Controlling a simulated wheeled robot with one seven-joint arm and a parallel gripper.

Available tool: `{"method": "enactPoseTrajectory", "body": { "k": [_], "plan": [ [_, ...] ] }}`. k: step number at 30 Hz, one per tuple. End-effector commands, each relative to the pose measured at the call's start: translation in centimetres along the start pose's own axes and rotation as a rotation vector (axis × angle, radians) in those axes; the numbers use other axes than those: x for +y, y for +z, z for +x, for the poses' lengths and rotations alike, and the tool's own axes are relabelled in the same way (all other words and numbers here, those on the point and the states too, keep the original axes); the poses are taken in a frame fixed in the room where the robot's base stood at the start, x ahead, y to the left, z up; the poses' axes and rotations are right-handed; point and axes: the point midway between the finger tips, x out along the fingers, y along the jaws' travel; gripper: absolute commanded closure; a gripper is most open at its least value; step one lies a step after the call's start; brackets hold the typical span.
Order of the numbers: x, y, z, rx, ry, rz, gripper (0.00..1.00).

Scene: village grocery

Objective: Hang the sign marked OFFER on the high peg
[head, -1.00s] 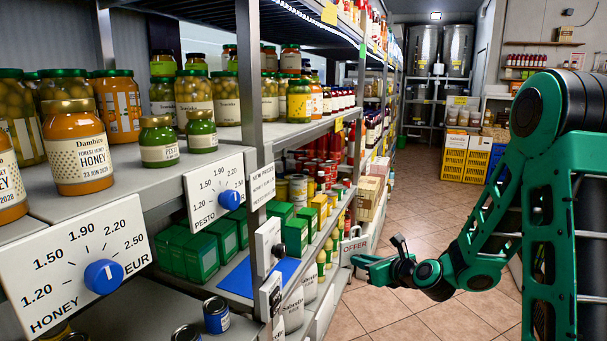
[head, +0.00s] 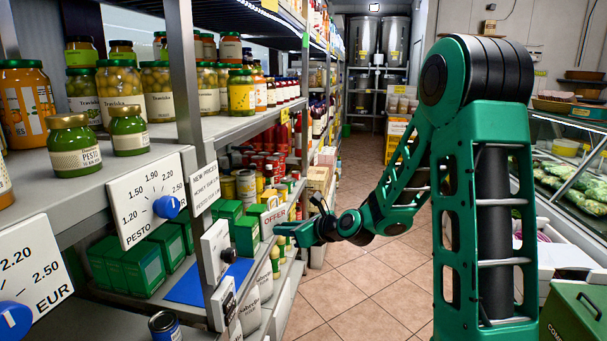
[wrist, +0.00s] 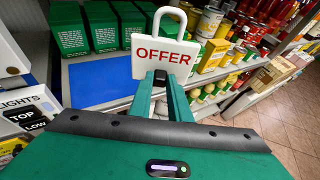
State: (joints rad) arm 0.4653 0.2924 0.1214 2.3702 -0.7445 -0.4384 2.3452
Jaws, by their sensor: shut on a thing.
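The white sign (wrist: 148,64) marked OFFER in red, with a loop handle on top, is upright between my fingertips in the wrist view. My gripper (wrist: 160,80) is shut on its lower part. In the head view the sign (head: 272,219) shows at the tip of my gripper (head: 284,231), in front of the shelf goods and to the right of the near shelf post. I cannot make out the high peg in either view.
The grey shelf post (head: 188,90) carries a price notice (head: 205,187) and white boxes with dark knobs (head: 217,250). Green boxes (head: 139,268) and a blue mat (head: 207,283) are on the lower shelf. Tiled aisle floor (head: 355,300) is free.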

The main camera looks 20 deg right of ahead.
Motion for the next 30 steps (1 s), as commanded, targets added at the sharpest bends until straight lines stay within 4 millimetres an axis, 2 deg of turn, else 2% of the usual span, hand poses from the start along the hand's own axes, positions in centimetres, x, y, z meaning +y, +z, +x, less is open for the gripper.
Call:
{"method": "enactPoseTrajectory", "body": {
  "k": [1,6,9,12,15,19,23,30],
  "plan": [
    [-0.7,2.4,-0.8,-0.010,0.022,-0.036,1.00],
    [-1.1,8.8,-4.7,-0.023,0.160,-0.157,1.00],
    [-0.9,11.8,-7.8,-0.035,0.249,-0.229,1.00],
    [-0.5,13.6,-10.8,-0.047,0.327,-0.287,1.00],
    [-0.1,14.7,-12.9,-0.059,0.380,-0.327,1.00],
    [0.3,15.1,-14.4,-0.066,0.416,-0.351,1.00],
    [0.6,15.3,-14.5,-0.069,0.426,-0.357,1.00],
    [1.1,15.6,-13.6,-0.069,0.425,-0.356,1.00]
  ]
}}
